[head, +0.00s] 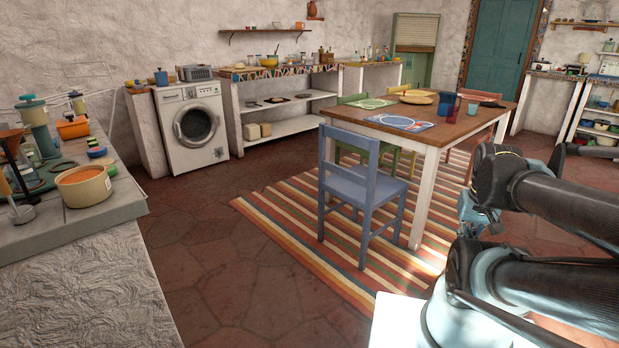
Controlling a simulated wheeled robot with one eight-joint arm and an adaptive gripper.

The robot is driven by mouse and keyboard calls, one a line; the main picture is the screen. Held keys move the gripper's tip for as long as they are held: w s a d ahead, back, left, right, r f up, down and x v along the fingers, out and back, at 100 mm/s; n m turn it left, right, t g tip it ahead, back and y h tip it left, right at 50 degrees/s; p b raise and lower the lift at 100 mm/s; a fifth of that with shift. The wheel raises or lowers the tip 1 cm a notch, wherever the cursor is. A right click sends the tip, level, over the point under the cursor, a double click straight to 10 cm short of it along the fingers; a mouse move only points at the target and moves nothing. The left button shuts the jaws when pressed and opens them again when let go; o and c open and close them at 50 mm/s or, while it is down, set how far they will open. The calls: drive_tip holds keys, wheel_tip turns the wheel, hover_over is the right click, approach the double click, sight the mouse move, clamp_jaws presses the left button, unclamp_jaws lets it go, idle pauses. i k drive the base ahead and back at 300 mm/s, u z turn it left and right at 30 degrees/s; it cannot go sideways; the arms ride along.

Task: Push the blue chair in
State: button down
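The blue chair (358,186) stands upright on the striped rug at the near left side of the wooden table (455,127). Its slatted backrest faces left, and its seat extends right toward the table. The seat's right edge is close to the near white table leg, and the chair looks mostly clear of the tabletop. My arm (545,205) is at the right, apart from the chair, with floor and rug between them. I cannot make out my gripper's fingers or whether they are open.
The striped rug (290,214) lies under the chair and table. A green chair (352,99) and an orange chair (490,128) also stand at the table. A counter (85,216) with a pot (84,186) is at the left. Tiled floor (215,270) in front is clear.

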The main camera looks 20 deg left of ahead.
sight(368, 188)
drive_tip(key=u, duration=0.8)
drive_tip(key=i, duration=1)
drive_tip(key=z, duration=0.05)
